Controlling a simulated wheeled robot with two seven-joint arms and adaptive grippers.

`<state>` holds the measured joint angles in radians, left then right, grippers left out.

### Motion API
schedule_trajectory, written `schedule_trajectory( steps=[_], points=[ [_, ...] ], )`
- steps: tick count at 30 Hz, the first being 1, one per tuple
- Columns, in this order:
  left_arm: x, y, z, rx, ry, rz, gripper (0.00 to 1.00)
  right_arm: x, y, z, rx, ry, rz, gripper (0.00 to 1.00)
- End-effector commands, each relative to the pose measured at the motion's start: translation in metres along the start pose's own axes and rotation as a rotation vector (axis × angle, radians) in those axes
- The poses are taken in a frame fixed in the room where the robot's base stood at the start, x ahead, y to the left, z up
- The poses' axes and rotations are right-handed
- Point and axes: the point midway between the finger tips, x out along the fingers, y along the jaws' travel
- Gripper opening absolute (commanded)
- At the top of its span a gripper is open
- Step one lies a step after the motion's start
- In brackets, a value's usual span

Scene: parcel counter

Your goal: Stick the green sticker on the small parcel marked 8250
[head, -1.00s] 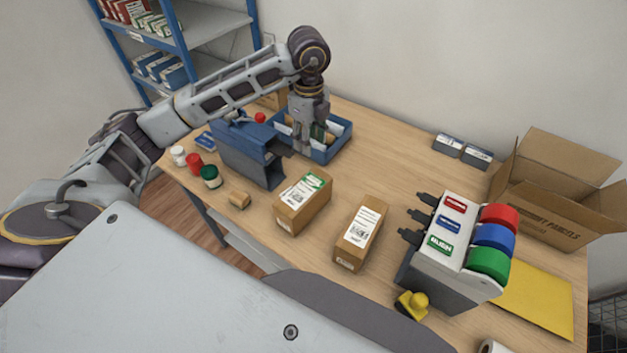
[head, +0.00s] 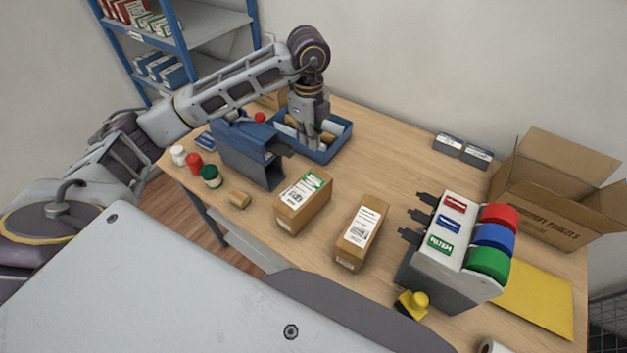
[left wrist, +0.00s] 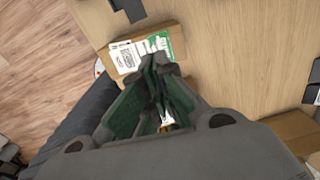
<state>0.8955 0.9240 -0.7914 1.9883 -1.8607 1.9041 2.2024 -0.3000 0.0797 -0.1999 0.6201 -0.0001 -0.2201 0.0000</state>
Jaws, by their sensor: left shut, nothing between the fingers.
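A brown small parcel (head: 290,218) lies on the table with a white label and a green sticker (head: 314,181) flat on its top. It also shows in the left wrist view (left wrist: 122,43), beyond my fingertips. A second brown parcel (head: 348,253) to its right has a white label and no visible green sticker. The number 8250 is not readable on either. A sticker dispenser (head: 428,272) shows a green label plate (head: 439,245). My left gripper (head: 310,138) is shut and empty above the blue tray (head: 343,143), apart from the parcels; it shows close in the left wrist view (left wrist: 158,68). My right gripper is not seen.
A dark blue box-like device (head: 246,160) stands beside the tray.

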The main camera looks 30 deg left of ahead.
Motion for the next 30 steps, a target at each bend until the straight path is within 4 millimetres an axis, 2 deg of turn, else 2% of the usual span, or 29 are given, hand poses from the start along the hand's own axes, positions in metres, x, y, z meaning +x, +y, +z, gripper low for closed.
schedule_trajectory(
  steps=[13,24,30],
  points=[
    [0.003,0.000,-0.001,-0.011,0.001,0.001,0.00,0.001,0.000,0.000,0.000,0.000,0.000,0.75],
    [0.037,0.000,-0.011,-0.176,0.003,0.006,0.00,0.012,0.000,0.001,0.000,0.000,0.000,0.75],
    [0.043,0.000,-0.013,-0.227,0.002,0.005,0.00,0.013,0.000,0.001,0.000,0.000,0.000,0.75]
  ],
)
